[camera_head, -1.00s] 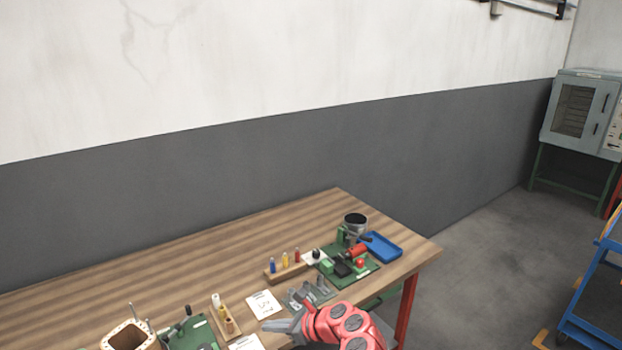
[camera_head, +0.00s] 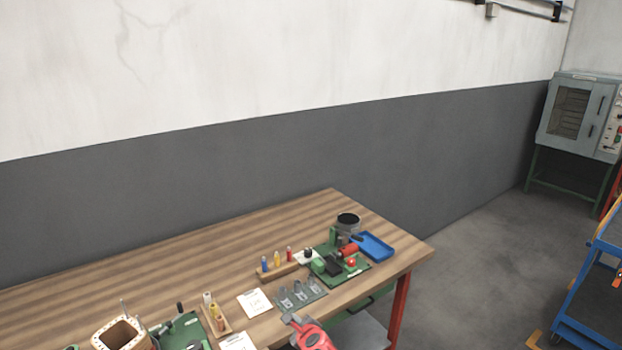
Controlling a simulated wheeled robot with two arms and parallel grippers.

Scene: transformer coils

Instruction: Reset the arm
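One of my red arms with a grey gripper (camera_head: 293,321) shows at the bottom edge, at the front edge of the wooden workbench (camera_head: 220,250). Only its tip end is in view, and it is too small to tell whether the fingers are open or shut. No held object is visible at it. It comes in from the bottom, right of centre, so I take it as my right gripper. My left gripper is not in view.
The bench holds a green winding fixture (camera_head: 345,268), a blue tray (camera_head: 375,246), a rack of coloured bottles (camera_head: 280,270), a grey clip plate (camera_head: 300,294), white cards (camera_head: 255,303) and a square wooden coil former (camera_head: 122,335). A blue cart (camera_head: 600,280) and oven (camera_head: 580,115) stand right.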

